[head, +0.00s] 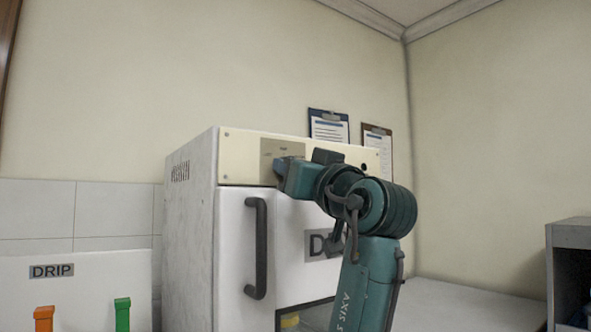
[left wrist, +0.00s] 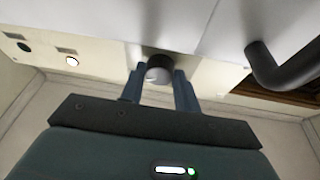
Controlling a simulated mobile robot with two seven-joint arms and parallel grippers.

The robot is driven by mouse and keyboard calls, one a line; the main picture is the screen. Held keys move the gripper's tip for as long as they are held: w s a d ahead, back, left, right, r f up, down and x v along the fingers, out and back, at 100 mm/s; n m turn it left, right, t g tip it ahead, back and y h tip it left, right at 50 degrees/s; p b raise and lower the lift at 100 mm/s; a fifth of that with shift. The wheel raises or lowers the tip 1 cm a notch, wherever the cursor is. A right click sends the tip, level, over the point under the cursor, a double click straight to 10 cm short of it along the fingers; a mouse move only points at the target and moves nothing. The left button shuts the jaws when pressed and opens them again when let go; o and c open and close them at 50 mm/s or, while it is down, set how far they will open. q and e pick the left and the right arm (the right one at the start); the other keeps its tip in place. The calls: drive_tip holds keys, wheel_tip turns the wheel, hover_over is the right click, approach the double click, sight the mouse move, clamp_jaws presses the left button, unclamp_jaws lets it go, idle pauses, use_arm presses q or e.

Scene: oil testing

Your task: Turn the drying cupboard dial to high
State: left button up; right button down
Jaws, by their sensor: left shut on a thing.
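The drying cupboard (head: 190,235) is a white box with a cream control panel (head: 238,160) along the top of its front. The round dial (left wrist: 159,68) shows in the left wrist view, between the two blue fingers of my left gripper (left wrist: 158,88), which is shut on it. In the head view my left arm reaches up to the panel, and its hand hides the dial. A pointer mark or the dial's setting cannot be made out. My right gripper is in neither view.
A dark vertical door handle (head: 256,248) stands out below the panel; it also shows in the left wrist view (left wrist: 285,68). Two clipboards (head: 328,127) hang on the wall behind. A white DRIP panel (head: 95,285) is at lower left, a grey shelf unit (head: 570,235) at right.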

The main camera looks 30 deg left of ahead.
use_arm(q)
drive_tip(key=o, duration=0.7)
drive_tip(key=b+v, duration=0.1)
drive_tip(key=v, duration=1.2)
drive_tip(key=shift+d+b, duration=0.15)
drive_tip(key=shift+b, duration=0.15)
drive_tip(key=shift+f, duration=0.1)
